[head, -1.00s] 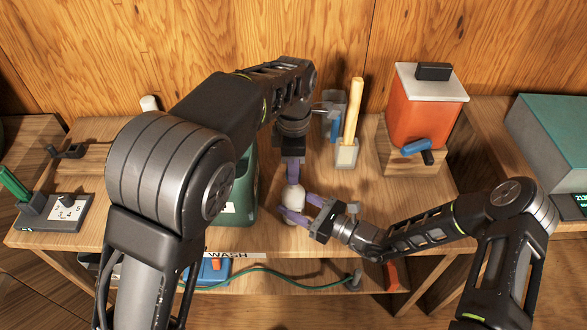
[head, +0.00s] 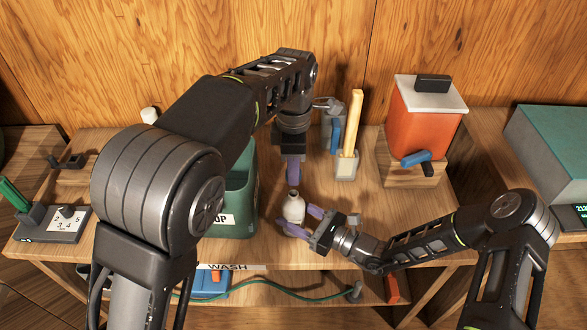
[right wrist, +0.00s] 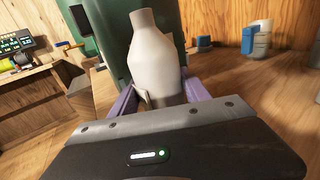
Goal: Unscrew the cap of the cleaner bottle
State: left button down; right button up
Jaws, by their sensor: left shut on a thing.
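The cleaner bottle (head: 294,208) is a small off-white bottle standing near the front of the wooden bench. It also shows in the right wrist view (right wrist: 157,62), with a narrow neck and no cap visible on it. My right gripper (head: 302,224) is shut on the bottle body, with a purple finger on each side in the right wrist view. My left gripper (head: 293,182) points down just above the bottle neck, its purple fingers shut. It holds a thing, most likely the cap, which the fingers hide.
A green bin (head: 236,195) stands just left of the bottle. Behind are a yellow-handled tool in a holder (head: 346,165) and an orange container with a white lid (head: 424,118). A green cord (head: 290,297) hangs below the bench front edge, near the WASH label.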

jog(key=o, duration=0.4)
jog(key=shift+o, duration=0.2)
pick_arm(q)
notch_tip(320, 180, down, 2)
jog(key=shift+b, duration=1)
pick_arm(e)
jog(key=v, duration=1.2)
